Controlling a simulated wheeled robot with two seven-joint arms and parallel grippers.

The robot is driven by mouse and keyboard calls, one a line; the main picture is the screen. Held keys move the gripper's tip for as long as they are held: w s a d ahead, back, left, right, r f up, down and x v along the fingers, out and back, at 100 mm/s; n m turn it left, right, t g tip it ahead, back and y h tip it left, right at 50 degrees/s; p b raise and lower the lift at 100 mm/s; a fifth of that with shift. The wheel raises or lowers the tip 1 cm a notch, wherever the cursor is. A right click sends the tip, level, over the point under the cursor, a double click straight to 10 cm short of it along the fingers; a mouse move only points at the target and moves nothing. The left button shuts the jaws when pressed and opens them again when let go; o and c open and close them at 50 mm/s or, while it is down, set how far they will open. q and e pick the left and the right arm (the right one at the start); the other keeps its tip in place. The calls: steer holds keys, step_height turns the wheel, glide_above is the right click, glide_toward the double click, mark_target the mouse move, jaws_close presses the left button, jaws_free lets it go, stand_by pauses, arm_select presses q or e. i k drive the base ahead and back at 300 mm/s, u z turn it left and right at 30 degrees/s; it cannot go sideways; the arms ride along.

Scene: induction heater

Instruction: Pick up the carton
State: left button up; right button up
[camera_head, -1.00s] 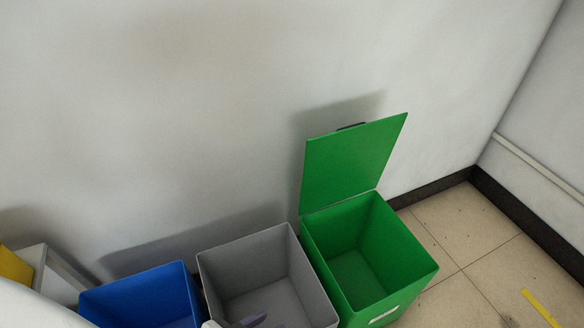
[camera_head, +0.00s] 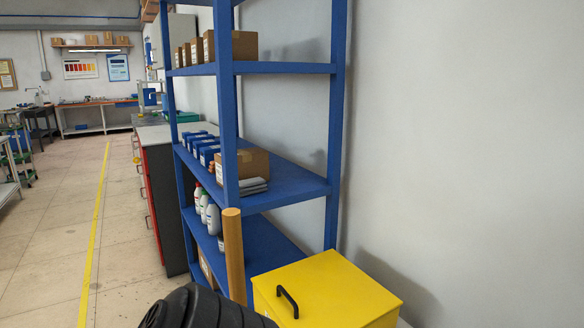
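Several brown cartons are in view, and I cannot tell which one the task means. One carton (camera_head: 252,163) sits on the middle shelf of a blue rack, behind a blue post and beside a small grey stack. A row of cartons stands on the upper shelf, the nearest (camera_head: 242,46) at its right end. Part of another brown box (camera_head: 206,270) shows low in the rack, mostly hidden. Neither of my grippers is in view, and nothing touches the cartons.
The blue rack (camera_head: 290,193) also holds blue boxes and white bottles (camera_head: 213,218). A yellow lidded bin (camera_head: 330,292), an upright orange-brown post (camera_head: 234,255) and a black ribbed thing (camera_head: 200,308) stand in front. Open floor (camera_head: 60,235) lies left.

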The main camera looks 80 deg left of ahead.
mark_target(252, 162)
steer(key=u, duration=2.75)
steer(key=k, duration=0.9)
steer(key=u, duration=1)
steer(key=i, duration=5.2)
steer(key=z, duration=0.35)
